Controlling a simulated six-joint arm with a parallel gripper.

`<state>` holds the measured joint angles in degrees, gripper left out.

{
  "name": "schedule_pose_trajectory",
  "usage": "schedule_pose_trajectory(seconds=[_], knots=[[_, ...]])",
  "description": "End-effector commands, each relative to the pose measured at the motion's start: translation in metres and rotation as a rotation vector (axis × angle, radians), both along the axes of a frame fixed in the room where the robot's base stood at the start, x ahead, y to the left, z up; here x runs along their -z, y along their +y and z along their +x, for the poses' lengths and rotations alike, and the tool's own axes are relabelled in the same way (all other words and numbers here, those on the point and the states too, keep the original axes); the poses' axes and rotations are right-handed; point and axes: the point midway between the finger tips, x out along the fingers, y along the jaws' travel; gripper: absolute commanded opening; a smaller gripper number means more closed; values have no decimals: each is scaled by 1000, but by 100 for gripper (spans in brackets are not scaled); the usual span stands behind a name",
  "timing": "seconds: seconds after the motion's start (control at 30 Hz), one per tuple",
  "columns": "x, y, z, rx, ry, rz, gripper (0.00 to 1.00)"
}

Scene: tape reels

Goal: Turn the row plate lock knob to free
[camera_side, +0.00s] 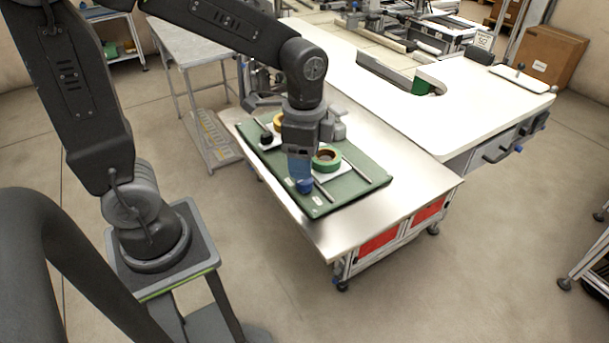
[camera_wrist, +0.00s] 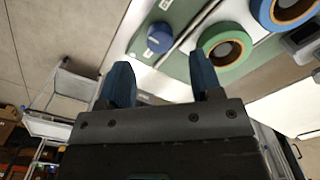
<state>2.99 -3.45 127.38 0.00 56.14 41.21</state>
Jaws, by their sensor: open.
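A blue knob (camera_side: 304,185) sits near the front edge of the green board (camera_side: 316,209). It also shows in the wrist view (camera_wrist: 160,37), with a small white label beside it. My gripper (camera_side: 299,172) points down close above the knob in the side view. In the wrist view my gripper (camera_wrist: 162,76) has its two blue fingers spread, with nothing between them; the knob lies beyond the tips. A dark knob (camera_side: 266,138) stands near the board's far left end. I cannot tell from any writing which knob is the row plate lock.
A green tape reel (camera_side: 326,158) lies on a white plate close to the right of my gripper. A yellow reel (camera_side: 279,122) is behind, and a blue reel (camera_wrist: 287,12) shows in the wrist view. Thin rods lie along the board. Bare metal table (camera_side: 405,190) is at right.

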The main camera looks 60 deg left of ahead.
Motion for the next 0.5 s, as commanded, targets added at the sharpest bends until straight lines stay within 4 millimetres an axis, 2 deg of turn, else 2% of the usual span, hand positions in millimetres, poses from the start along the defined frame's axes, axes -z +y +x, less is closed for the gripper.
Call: schedule_pose_trajectory(seconds=[0.03, 0.2, 0.33, 0.5], knots=[[11, 0, 0, 0, 5, 1, 59], [36, 0, 0, -1, 4, 0, 59], [47, 0, 0, -1, 1, 0, 59], [51, 0, 0, -1, -1, 0, 59]])
